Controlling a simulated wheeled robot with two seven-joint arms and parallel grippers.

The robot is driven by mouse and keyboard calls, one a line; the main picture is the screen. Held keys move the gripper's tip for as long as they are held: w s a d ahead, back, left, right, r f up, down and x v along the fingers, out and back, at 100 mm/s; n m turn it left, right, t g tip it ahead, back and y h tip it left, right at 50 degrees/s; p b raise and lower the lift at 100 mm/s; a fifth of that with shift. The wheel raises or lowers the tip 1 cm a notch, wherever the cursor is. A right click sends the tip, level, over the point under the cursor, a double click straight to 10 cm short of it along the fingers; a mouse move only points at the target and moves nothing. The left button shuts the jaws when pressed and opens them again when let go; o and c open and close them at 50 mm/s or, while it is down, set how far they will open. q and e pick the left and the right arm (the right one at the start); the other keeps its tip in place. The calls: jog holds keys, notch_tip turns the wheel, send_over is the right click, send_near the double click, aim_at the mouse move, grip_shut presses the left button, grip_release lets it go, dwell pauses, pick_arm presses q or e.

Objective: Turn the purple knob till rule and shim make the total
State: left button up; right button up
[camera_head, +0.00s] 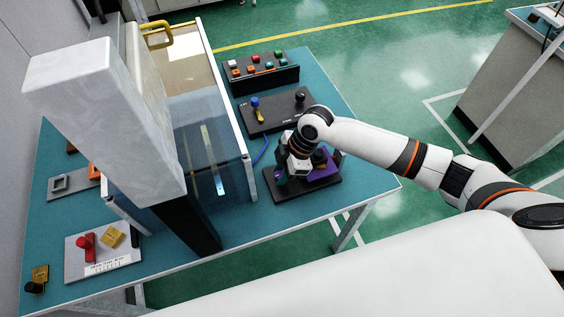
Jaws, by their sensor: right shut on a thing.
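My right gripper (284,178) reaches down over a dark base plate (303,189) at the table's right. It is shut on the purple knob (280,174), which is mostly hidden by the gripper and wrist. A purple block (327,169) sits on the same plate, partly behind my wrist. Thin upright strips, one bluish-white (219,176), show through the glass of the enclosure; I cannot tell which is the rule or the shim. A pale plate (92,267) at front left carries a red knob, a yellow block and a marked white strip. My left gripper is out of view.
A glass-sided enclosure (245,140) with a large pale column (105,115) fills the table's middle. Behind my right gripper lie a dark plate (275,119) with blue and black knobs and a button panel (264,72). The teal table's front right (345,192) is bare.

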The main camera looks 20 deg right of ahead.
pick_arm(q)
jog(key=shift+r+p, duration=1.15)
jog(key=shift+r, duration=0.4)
pick_arm(e)
jog(key=shift+r+m+t, duration=0.1)
jog(key=shift+m+t, duration=0.4)
jog(key=shift+m, duration=0.7)
jog(key=o, duration=1)
jog(key=shift+c, duration=0.2)
pick_arm(q)
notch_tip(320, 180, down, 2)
jog(key=shift+b, duration=1)
pick_arm(e)
jog(key=v, duration=1.2)
jog(key=shift+s+a, duration=0.1)
jog(key=shift+s, duration=0.05)
